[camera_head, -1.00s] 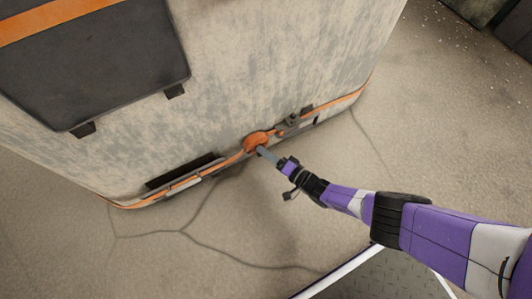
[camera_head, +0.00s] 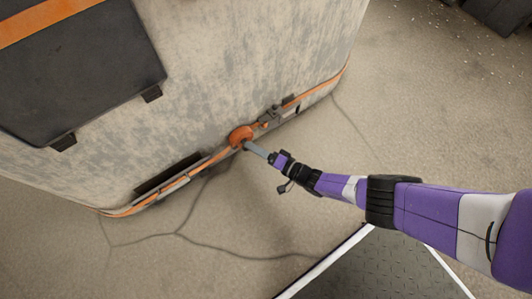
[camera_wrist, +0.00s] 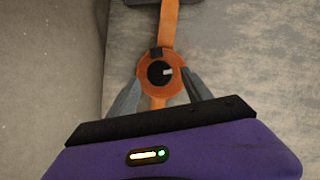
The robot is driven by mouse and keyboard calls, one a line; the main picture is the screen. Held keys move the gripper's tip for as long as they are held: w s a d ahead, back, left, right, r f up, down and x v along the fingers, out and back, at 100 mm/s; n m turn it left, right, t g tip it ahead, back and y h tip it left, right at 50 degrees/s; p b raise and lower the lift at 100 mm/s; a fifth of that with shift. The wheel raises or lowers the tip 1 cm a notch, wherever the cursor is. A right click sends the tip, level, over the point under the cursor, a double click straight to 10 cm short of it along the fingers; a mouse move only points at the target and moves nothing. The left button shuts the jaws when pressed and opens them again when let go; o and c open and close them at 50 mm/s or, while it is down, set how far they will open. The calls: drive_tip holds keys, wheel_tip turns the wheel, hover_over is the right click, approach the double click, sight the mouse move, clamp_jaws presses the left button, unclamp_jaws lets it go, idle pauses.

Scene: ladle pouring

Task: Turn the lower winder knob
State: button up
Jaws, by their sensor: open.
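The lower winder knob (camera_head: 240,136) is a round orange disc on an orange strap low on a worn grey block. In the wrist view the knob (camera_wrist: 160,74) has a black centre with a pale mark. My gripper (camera_head: 247,145) reaches to the knob from the lower right. In the wrist view its two grey fingers (camera_wrist: 160,90) stand apart, one on each side of the knob's lower part. I cannot tell whether they touch the knob. The knob's near edge is partly hidden by the gripper in the head view.
The orange strap (camera_head: 215,160) runs along the foot of the grey block (camera_head: 235,60). A dark bracket (camera_head: 270,115) sits just right of the knob, and a dark slot (camera_head: 168,172) lies to its left. The cracked floor (camera_head: 150,260) in front is clear.

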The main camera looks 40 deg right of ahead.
drive_tip(key=shift+p+v, duration=0.9)
drive_tip(key=shift+v, duration=2.1)
drive_tip(key=shift+s+a, duration=0.1)
